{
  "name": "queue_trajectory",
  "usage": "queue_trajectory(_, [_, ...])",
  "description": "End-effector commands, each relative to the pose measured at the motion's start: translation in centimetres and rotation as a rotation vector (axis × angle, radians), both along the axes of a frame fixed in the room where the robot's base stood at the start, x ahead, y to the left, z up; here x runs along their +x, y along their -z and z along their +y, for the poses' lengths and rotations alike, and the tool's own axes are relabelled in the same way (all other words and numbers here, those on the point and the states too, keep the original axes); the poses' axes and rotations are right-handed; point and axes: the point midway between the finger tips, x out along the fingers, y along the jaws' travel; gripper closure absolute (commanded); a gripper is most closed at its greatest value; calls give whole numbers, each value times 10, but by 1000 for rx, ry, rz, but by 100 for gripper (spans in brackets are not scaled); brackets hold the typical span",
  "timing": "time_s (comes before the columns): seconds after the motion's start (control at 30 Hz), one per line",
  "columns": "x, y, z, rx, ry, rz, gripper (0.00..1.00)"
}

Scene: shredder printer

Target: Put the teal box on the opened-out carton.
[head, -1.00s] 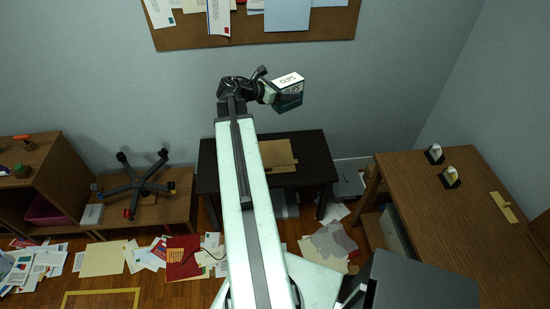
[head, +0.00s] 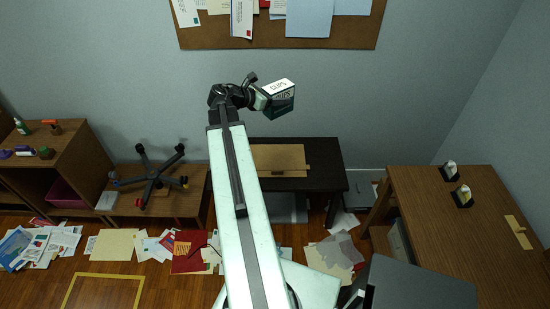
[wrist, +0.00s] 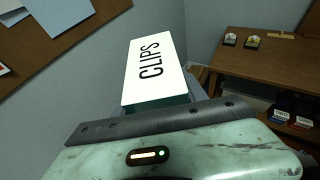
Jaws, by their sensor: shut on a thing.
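The teal box (head: 280,102), with a white top marked CLIPS, is held in my gripper (head: 262,98) at the end of the raised arm. In the wrist view the box's white face (wrist: 155,70) points up towards the camera, and the fingers are mostly hidden. The opened-out carton appears to be the flat tan sheet (head: 280,158) on the dark table (head: 327,180) against the back wall. The box is high above and in front of it in the picture, apart from it. My arm hides the sheet's left part.
A wooden desk (head: 440,215) with two small dark-based items stands at the right. At the left are a shelf unit (head: 75,150) and a low bench with an upturned chair base (head: 152,178). Papers litter the floor. A cork board (head: 280,35) hangs on the wall.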

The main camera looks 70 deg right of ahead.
Motion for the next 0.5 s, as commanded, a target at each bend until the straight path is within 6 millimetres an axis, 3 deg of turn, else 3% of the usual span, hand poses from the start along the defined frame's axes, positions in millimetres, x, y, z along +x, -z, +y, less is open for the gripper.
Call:
queue_trajectory(0.07, [-3,10,-3,0,4,1,97])
queue_trajectory(0.17, [-5,41,-10,1,3,0,97])
queue_trajectory(0.5, [-2,203,-47,4,-34,0,97])
